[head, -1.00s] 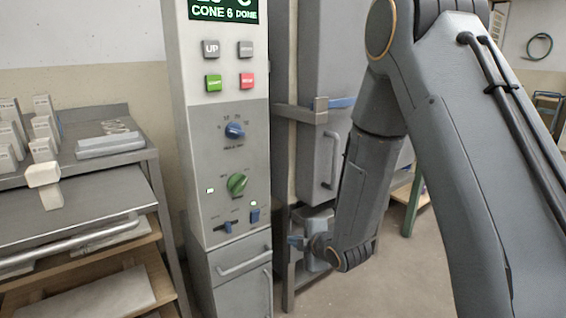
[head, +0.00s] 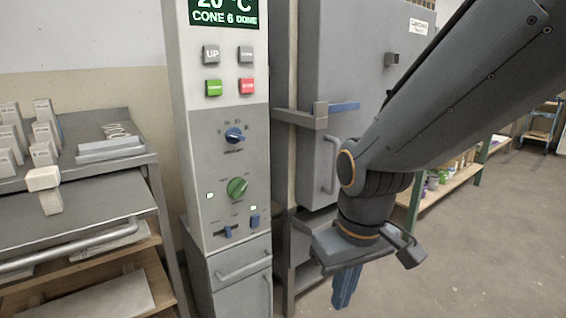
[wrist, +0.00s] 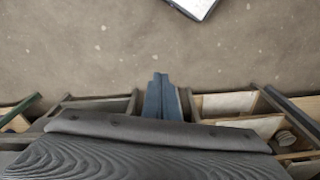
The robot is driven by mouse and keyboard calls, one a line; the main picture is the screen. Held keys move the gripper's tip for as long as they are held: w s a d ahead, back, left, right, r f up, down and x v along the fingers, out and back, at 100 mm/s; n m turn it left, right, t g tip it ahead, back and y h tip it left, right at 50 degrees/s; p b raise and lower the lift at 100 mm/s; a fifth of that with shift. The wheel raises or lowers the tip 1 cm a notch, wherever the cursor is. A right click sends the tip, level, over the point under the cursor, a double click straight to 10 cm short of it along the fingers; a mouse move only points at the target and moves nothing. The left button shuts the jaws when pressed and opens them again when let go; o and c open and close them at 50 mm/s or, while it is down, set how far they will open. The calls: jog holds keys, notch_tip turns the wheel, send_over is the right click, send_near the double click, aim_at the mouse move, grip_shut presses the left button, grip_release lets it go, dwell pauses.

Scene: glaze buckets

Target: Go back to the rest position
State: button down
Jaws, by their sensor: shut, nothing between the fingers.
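My gripper (head: 345,288) hangs from the arm at the lower right of centre in the head view, its blue fingers pointing down. The fingers are together with nothing between them. They stand in front of the lower part of the grey kiln cabinet and touch nothing that I can see. In the wrist view the shut blue fingertips (wrist: 160,84) point out over bare floor.
A control post (head: 228,150) with buttons, a blue knob, a green knob and sliders stands left of the kiln (head: 345,60). A metal cart (head: 75,200) with shelves is at far left. Low shelves (head: 450,187) stand behind the arm. Open floor lies at right.

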jog(key=s+r+m+g+p, duration=0.1)
jog(key=s+r+m, duration=0.15)
jog(key=s, duration=0.25)
jog(key=d+r+m+p, duration=0.2)
jog(key=d+r+p, duration=0.6)
jog(key=p, duration=0.8)
jog(key=shift+d+r+h, duration=0.3)
jog(key=shift+d, duration=0.25)
jog(key=shift+s, duration=0.1)
